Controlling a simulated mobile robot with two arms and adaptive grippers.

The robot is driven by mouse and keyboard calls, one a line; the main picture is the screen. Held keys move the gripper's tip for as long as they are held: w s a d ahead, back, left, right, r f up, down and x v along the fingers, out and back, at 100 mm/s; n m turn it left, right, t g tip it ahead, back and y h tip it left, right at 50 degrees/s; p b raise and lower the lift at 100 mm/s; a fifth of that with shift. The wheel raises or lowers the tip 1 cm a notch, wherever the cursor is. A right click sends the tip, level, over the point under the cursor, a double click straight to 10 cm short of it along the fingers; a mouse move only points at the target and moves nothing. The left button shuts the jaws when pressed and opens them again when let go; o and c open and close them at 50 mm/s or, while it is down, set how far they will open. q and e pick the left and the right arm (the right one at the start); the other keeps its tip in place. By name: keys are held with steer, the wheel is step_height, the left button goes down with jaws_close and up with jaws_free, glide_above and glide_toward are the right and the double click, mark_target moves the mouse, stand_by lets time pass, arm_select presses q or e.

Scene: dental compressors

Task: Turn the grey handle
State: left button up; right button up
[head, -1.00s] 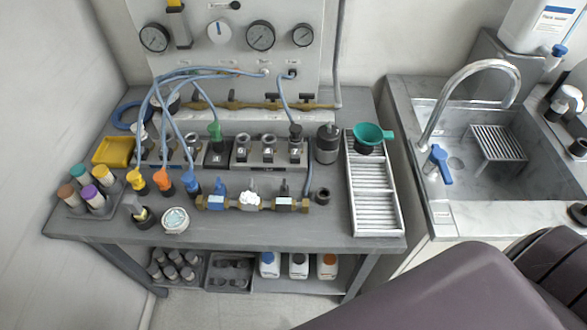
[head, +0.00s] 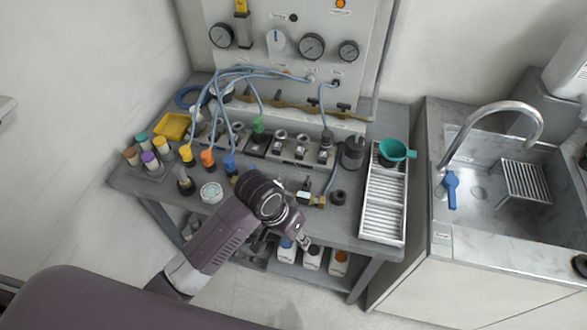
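A brass manifold (head: 320,201) lies on the front of the grey bench in the head view. A small dark grey handle (head: 305,187) stands up near its right end. My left arm covers most of the manifold to the left of it. My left gripper (head: 304,240) hangs in front of the bench's front edge, below and apart from that handle. It looks small and is partly hidden by the wrist, so its opening is unclear. A pale grey lever (head: 276,41) is on the wall panel between the gauges. My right gripper is not in view.
Blue hoses (head: 250,71) arch over a row of valve blocks (head: 293,148). A dark cylinder (head: 353,152), a teal funnel (head: 395,150) and a slotted white tray (head: 384,206) stand to the right. Bottles (head: 312,258) sit on the lower shelf.

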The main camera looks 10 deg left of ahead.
mark_target(279, 173)
arm_select(q)
steer(key=shift+g+y, duration=0.5)
steer(key=w, duration=0.3)
steer(key=w+a+r, duration=0.1)
steer(key=w, duration=0.1)
steer(key=w+r, duration=0.1)
steer(key=w, duration=0.2)
steer(key=shift+w+a+r, duration=0.25)
steer(key=shift+w+a, duration=0.05)
steer(key=w+a+r+n, duration=0.1)
steer(key=w+a+r, duration=0.1)
steer(key=w, duration=0.1)
steer(key=w+a+r+n+y, duration=0.1)
steer(key=w+a+r, duration=0.2)
steer(key=w+a+r+n, duration=0.1)
steer(key=w+a+r, duration=0.1)
steer(key=w+r, duration=0.1)
steer(key=shift+w+a+g+y, duration=0.3)
steer(key=shift+a+g, duration=0.1)
steer(key=shift+f+p, duration=0.8)
steer(key=shift+f, duration=3.05)
jaws_close()
